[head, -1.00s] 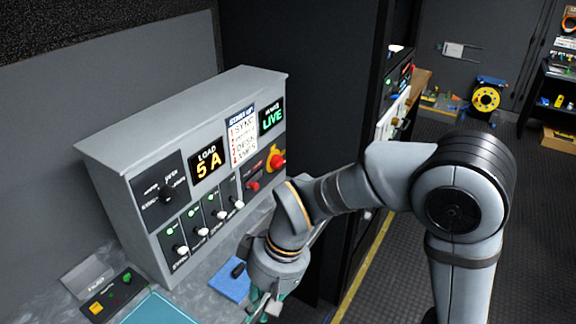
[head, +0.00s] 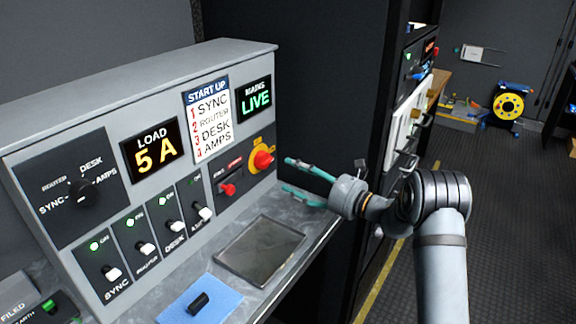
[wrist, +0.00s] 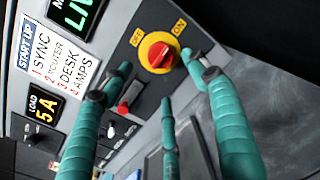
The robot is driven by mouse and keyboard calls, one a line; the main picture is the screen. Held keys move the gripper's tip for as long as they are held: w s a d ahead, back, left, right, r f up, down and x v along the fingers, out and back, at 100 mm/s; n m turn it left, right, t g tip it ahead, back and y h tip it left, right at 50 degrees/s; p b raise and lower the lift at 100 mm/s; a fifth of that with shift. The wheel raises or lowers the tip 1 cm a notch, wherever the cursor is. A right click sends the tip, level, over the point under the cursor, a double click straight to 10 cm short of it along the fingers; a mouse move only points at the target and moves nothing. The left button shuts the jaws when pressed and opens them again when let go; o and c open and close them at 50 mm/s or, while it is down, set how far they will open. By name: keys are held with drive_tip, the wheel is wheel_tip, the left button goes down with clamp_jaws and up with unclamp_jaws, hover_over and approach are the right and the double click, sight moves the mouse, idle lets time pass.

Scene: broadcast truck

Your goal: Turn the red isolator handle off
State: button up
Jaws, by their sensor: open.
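The red isolator handle (head: 262,160) sits on a yellow plate at the right end of the grey panel. In the wrist view the red handle (wrist: 158,55) is near the top centre, with ON and OFF labels beside its yellow plate; its grip lies slanted and seems nearer ON, though I cannot tell exactly. My gripper (head: 288,175) is open and empty just right of the panel, its teal fingers pointing at the handle. In the wrist view the open fingers (wrist: 160,75) straddle the handle's area, apart from it as far as I can tell.
A smaller red switch (head: 228,189) sits left of the handle. The panel (head: 130,85) also has a dial (head: 84,193), white toggles with green lights, and LOAD 5 A and MAINS LIVE displays. A grey tray (head: 260,250) and a blue cloth (head: 215,292) lie on the bench below.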

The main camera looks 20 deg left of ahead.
sight(269, 162)
drive_tip(key=p+x, duration=0.2)
drive_tip(key=x, duration=0.8)
drive_tip(key=shift+s+a+r, duration=0.1)
drive_tip(key=shift+a, duration=0.05)
drive_tip(key=shift+c, duration=1.3)
drive_tip(key=c, duration=0.9)
